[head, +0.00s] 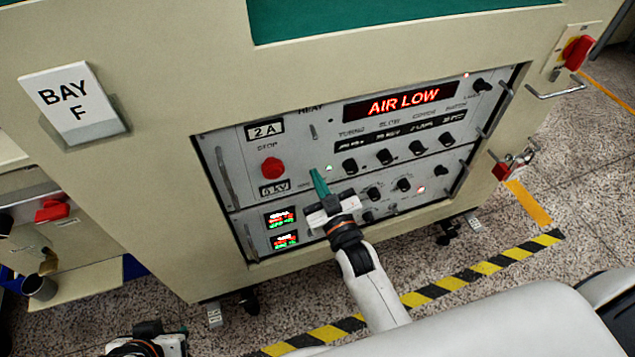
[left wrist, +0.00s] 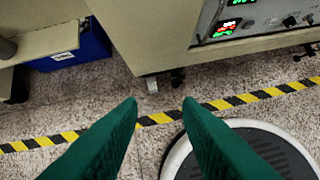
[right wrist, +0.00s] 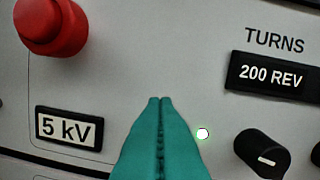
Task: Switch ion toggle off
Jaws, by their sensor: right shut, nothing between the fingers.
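The grey control panel (head: 300,160) is set in the cream machine front. My right gripper (head: 316,176) is shut and empty, its green fingertips right at the panel between the 5 kV plate (right wrist: 69,128) and a lit white lamp (right wrist: 203,133). I cannot make out an ion toggle; the fingers may hide it, and whether they touch anything is unclear. A small toggle (head: 313,131) stands under the HEAT label higher up. My left gripper (left wrist: 160,110) is open and empty above the floor, away from the panel; only part of its wrist shows in the head view.
A red stop button (head: 273,168) lies left of the right fingers, black knobs (head: 350,165) to their right. An AIR LOW display (head: 403,101) glows above. Metal handles flank the panel. Yellow-black tape (head: 450,283) crosses the floor.

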